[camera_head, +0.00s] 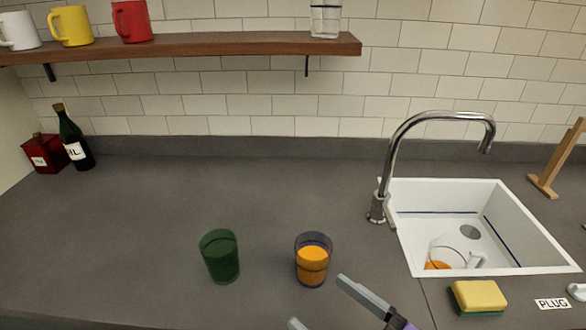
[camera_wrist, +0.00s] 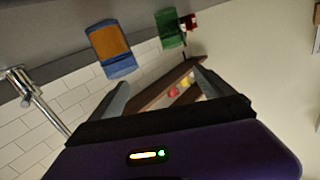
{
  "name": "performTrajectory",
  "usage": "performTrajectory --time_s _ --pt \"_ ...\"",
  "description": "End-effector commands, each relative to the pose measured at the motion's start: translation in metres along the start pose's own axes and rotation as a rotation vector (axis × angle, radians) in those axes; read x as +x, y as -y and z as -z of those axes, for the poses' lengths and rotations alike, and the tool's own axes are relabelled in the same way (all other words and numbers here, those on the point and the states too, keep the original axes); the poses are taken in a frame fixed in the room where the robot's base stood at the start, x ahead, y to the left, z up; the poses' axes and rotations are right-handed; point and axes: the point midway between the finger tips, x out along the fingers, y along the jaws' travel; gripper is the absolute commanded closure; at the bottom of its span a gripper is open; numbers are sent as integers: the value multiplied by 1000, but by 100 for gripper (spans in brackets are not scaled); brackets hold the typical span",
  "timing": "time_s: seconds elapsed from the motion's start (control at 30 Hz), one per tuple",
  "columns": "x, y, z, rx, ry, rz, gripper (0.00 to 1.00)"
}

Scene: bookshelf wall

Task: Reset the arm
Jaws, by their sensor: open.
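My gripper (camera_head: 316,299) shows at the bottom centre of the head view, low over the front of the counter. In the wrist view its two fingers (camera_wrist: 160,82) stand well apart with nothing between them. A clear glass with orange liquid (camera_head: 312,265) stands upright just beyond the fingertips; it also shows in the wrist view (camera_wrist: 110,48). A dark green glass (camera_head: 220,256) stands to its left and also shows in the wrist view (camera_wrist: 170,28). Most of my arm is out of view.
A white sink (camera_head: 510,240) with a tilted clear jug (camera_head: 462,250) inside and a curved tap (camera_head: 390,165) are at right. A yellow-green sponge (camera_head: 478,297) lies in front. A wooden shelf (camera_head: 200,44) with mugs hangs behind. A dark bottle (camera_head: 74,140) stands back left.

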Motion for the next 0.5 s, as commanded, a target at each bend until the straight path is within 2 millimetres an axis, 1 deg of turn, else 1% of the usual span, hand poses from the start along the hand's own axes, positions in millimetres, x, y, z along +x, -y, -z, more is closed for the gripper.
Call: performTrajectory --time_s 0.13,0.27,0.37,0.5 --pt "-2 -20 5 32 -18 -94 8" --pt "-13 -38 0 69 -25 -202 8" --pt "-27 -50 -7 96 -30 -295 8" --pt "-56 -63 -20 119 -38 -430 8"
